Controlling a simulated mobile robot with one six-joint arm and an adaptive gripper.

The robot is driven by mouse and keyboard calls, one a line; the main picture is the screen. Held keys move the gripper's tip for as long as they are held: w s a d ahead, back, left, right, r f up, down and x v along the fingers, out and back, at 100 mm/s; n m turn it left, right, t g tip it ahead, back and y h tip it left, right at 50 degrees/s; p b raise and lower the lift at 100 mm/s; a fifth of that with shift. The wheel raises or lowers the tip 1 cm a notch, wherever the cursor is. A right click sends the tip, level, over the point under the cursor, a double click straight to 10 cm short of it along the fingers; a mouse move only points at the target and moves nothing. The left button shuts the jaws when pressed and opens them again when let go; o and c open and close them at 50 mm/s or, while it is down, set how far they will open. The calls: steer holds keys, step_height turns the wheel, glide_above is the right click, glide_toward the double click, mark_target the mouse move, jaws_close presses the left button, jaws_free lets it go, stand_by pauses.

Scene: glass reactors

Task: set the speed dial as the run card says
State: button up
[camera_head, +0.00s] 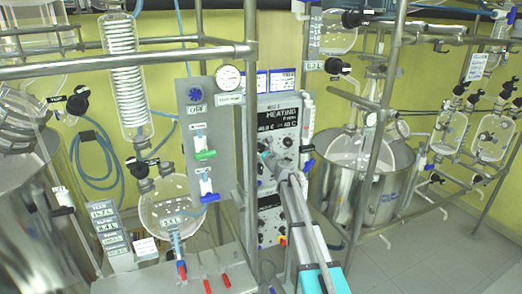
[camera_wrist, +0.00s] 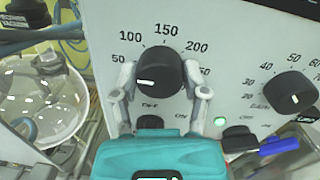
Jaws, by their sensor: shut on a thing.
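My gripper (camera_wrist: 160,76) is shut on a black round dial (camera_wrist: 158,83) on a light panel (camera_wrist: 225,45); it also shows at the control unit in the head view (camera_head: 282,168). One finger is on each side of the dial. The scale around it reads 50, 100, 150 and 200. Its white mark lies at the lower left of the knob face. The print below the dial is partly hidden and does not show whether this is the speed dial. The control unit's display (camera_head: 280,117) reads HEATING. Blue-headed cards (camera_head: 283,80) hang above it, too small to read; I cannot tell which is the run card.
A second black dial (camera_wrist: 291,92) with a 20 to 70 scale is close on the right. A lit green lamp (camera_wrist: 220,122), a black part (camera_wrist: 238,138) and a blue part (camera_wrist: 279,145) sit below. Glass flasks (camera_head: 167,211) and metal rails stand around the unit.

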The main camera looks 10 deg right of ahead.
steer(key=o, duration=1.2)
steer(key=shift+c, duration=0.2)
steer(key=shift+n, duration=0.4)
